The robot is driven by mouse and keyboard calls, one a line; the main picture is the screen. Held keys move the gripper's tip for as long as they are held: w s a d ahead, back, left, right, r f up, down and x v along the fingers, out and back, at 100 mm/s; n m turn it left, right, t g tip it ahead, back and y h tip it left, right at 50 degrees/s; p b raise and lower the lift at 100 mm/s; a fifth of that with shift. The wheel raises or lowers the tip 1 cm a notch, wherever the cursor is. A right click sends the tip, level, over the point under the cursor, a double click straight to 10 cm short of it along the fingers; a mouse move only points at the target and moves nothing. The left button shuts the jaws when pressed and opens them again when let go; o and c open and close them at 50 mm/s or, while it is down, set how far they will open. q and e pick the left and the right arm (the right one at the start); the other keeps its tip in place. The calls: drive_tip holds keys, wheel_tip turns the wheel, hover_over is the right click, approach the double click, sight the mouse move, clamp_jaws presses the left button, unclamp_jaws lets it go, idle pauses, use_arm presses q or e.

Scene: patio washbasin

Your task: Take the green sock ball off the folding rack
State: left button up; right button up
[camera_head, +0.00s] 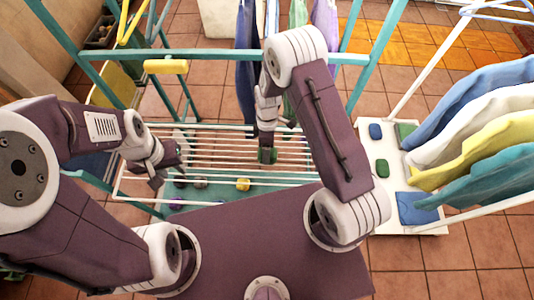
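The green sock ball (267,156) is at the white bars of the folding rack (222,150), near the middle of the head view. My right gripper (266,143) points down right at the green ball and partly covers it. Its fingers are too small and hidden to tell whether they are closed on the ball. My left gripper (167,168) is over the left end of the rack, apart from the green ball. Its fingers are spread and nothing shows between them.
A teal frame (215,55) crosses behind my arms. A white stand at right holds folded cloths (413,207) and hanging towels (470,135).

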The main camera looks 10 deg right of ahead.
wheel_tip(320, 180, down, 2)
drive_tip(key=shift+s+f, duration=0.1)
drive_tip(key=shift+f, duration=0.1)
drive_tip(key=shift+d+f, duration=0.1)
drive_tip(key=shift+f, duration=0.1)
drive_tip(key=c, duration=0.6)
drive_tip(key=shift+r, duration=0.1)
drive_tip(key=c, duration=0.5)
drive_tip(key=shift+c, duration=0.2)
wheel_tip(320, 180, up, 4)
drive_tip(key=shift+r+b, duration=0.1)
drive_tip(key=shift+b, duration=0.4)
drive_tip(key=s+d+r+b, duration=0.1)
drive_tip(key=s+d+r, duration=0.4)
drive_tip(key=s, duration=0.5)
drive_tip(key=shift+s+r, duration=0.2)
drive_tip(key=shift+r, duration=0.65)
